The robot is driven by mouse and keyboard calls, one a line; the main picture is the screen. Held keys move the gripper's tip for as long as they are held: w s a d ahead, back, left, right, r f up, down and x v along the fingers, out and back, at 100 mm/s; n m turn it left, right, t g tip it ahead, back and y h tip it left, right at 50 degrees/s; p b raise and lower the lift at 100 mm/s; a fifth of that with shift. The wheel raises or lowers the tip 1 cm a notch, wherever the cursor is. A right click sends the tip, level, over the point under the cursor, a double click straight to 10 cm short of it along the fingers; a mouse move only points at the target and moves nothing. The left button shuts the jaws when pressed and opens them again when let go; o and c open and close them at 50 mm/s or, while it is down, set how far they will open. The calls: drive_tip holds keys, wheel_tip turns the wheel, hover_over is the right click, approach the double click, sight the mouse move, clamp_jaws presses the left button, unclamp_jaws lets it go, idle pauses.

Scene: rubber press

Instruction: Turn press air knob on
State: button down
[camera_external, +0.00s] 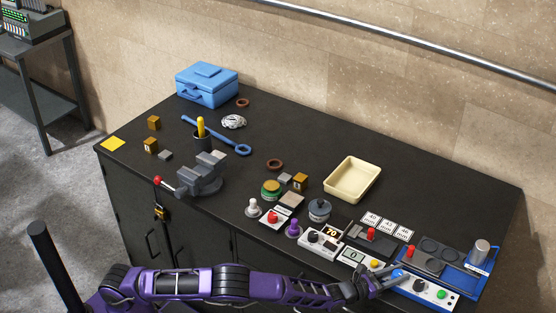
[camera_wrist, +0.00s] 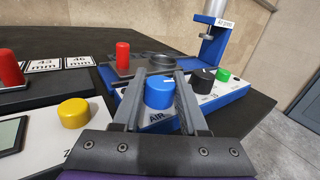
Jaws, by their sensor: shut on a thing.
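The press (camera_external: 470,266) is a blue unit with a silver cylinder at the right end of the bench. On its white front panel is a blue air knob (camera_wrist: 158,93), with "AIR" printed below it and a small pale mark on its top. It also shows in the external view (camera_external: 397,274), partly covered by my gripper. My gripper (camera_wrist: 159,74) is shut on this knob, one finger on each side. A black knob (camera_wrist: 203,80) and a green button (camera_wrist: 222,75) sit to its right on the panel.
Left of the press stand a box with a yellow button (camera_wrist: 73,113) and a red-knobbed unit (camera_external: 371,234). Number cards (camera_external: 388,224) lie behind. A cream tray (camera_external: 353,180), a vise (camera_external: 203,174) and a blue toolbox (camera_external: 207,84) are further left. Small items crowd the bench front.

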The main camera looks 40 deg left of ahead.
drive_tip(key=shift+w+a+r+m+h+p, duration=0.15)
drive_tip(key=shift+r+m+h+p, duration=0.15)
drive_tip(key=shift+r+p, duration=0.4)
drive_tip(key=p, duration=0.2)
drive_tip(key=shift+f+m+g+h+p, duration=0.2)
drive_tip(key=shift+m+g+h+p, duration=0.1)
drive_tip(key=shift+g+h, duration=0.1)
drive_tip(key=shift+f+g+h+p, duration=0.3)
drive_tip(key=shift+f+g+p, duration=0.1)
drive_tip(key=shift+p, duration=0.1)
drive_tip(key=shift+c, duration=2.2)
unclamp_jaws()
drive_tip(key=shift+f, duration=0.1)
drive_tip(key=shift+s, duration=0.25)
drive_tip(key=v, duration=1.7)
drive_tip(key=shift+p, duration=0.35)
